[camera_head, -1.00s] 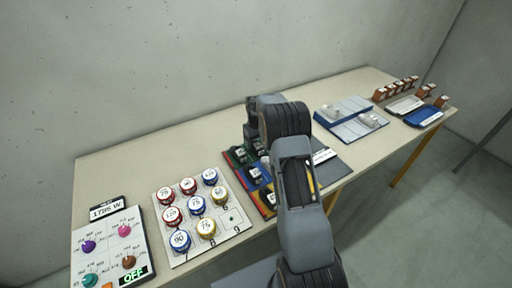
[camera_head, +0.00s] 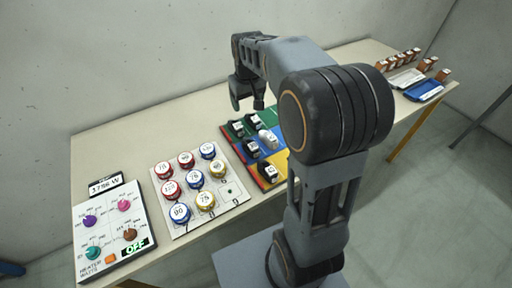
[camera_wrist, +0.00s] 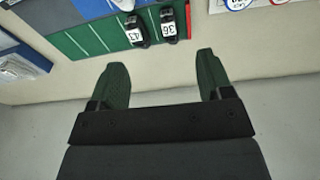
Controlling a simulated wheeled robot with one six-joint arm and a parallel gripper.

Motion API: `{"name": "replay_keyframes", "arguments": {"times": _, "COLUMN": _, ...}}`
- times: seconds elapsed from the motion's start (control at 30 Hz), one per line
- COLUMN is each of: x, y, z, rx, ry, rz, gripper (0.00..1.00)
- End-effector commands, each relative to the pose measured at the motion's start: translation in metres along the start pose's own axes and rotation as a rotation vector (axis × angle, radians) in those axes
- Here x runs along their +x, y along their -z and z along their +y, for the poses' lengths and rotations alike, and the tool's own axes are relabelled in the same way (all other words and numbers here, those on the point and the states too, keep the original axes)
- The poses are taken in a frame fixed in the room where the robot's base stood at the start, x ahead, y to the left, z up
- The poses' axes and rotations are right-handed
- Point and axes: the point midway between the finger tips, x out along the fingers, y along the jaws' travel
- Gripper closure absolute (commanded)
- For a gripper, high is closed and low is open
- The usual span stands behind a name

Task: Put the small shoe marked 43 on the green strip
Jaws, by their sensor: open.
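A small black shoe with a white label reading 43 (camera_wrist: 134,33) is in the wrist view, at the right part of the green strip (camera_wrist: 83,40). A similar shoe marked 36 (camera_wrist: 168,24) stands beside it. In the head view several small shoes stand on the board of coloured strips; the back ones are a dark shoe (camera_head: 237,128) and another (camera_head: 251,120), with labels too small to read. My gripper (camera_head: 247,106) is open and empty, above the table behind the board. Its two green fingertips (camera_wrist: 162,72) are apart from the shoes. My arm hides the board's right part.
Left of the board is a panel of numbered round pots (camera_head: 190,217), then a control panel (camera_head: 112,228) showing OFF. A blue tray (camera_head: 424,91) and several brown blocks (camera_head: 403,59) are at the table's far right. The table behind the board is bare.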

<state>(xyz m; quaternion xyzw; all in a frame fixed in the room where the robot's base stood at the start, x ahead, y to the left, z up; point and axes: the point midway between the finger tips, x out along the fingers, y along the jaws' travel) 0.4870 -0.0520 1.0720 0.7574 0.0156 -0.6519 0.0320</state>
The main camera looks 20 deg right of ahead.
Motion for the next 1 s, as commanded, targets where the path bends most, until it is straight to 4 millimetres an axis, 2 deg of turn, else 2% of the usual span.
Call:
{"name": "replay_keyframes", "arguments": {"times": 0.03, "x": -0.013, "y": -0.024, "z": -0.012, "rx": 0.004, "ry": -0.002, "rz": 0.028, "gripper": 0.27}}
{"name": "replay_keyframes", "arguments": {"times": 0.07, "x": -0.017, "y": -0.036, "z": -0.018, "rx": 0.009, "ry": -0.002, "rz": 0.043, "gripper": 0.27}}
{"name": "replay_keyframes", "arguments": {"times": 0.2, "x": -0.026, "y": -0.093, "z": -0.04, "rx": 0.029, "ry": -0.001, "rz": 0.102, "gripper": 0.27}}
{"name": "replay_keyframes", "arguments": {"times": 0.3, "x": -0.025, "y": -0.126, "z": -0.051, "rx": 0.041, "ry": 0.003, "rz": 0.136, "gripper": 0.27}}
{"name": "replay_keyframes", "arguments": {"times": 0.4, "x": -0.02, "y": -0.151, "z": -0.058, "rx": 0.05, "ry": 0.007, "rz": 0.162, "gripper": 0.27}}
{"name": "replay_keyframes", "arguments": {"times": 0.5, "x": -0.015, "y": -0.168, "z": -0.063, "rx": 0.057, "ry": 0.011, "rz": 0.176, "gripper": 0.27}}
{"name": "replay_keyframes", "arguments": {"times": 0.6, "x": -0.012, "y": -0.177, "z": -0.065, "rx": 0.061, "ry": 0.013, "rz": 0.187, "gripper": 0.27}}
{"name": "replay_keyframes", "arguments": {"times": 1.0, "x": -0.011, "y": -0.181, "z": -0.066, "rx": 0.063, "ry": 0.014, "rz": 0.189, "gripper": 0.27}}
